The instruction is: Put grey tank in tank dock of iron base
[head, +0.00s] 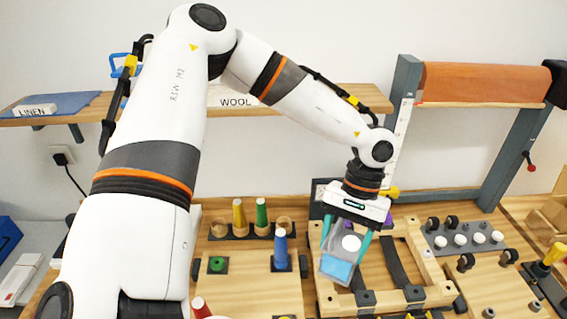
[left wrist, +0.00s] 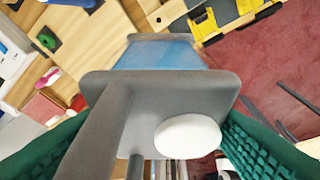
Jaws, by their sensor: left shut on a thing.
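My left gripper (head: 345,240) has its teal fingers shut on the grey tank (head: 333,251) and holds it over the wooden frame. The tank has a light blue lower part and a round white cap, and hangs tilted. In the left wrist view the grey tank (left wrist: 205,88) fills the middle, its blue part away from me, between the teal fingers of my left gripper (left wrist: 155,145). I cannot make out the iron base or its tank dock for sure; a dark panel (head: 318,195) behind the gripper is partly hidden. My right gripper is not in view.
The wooden frame (head: 436,272) with dark straps lies below the tank. Left of it stand a blue cone (head: 281,248), yellow and green cones, and a green ring (head: 217,265). A grey plate (head: 465,238) with white knobs is at right. A shelf (head: 375,98) runs behind.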

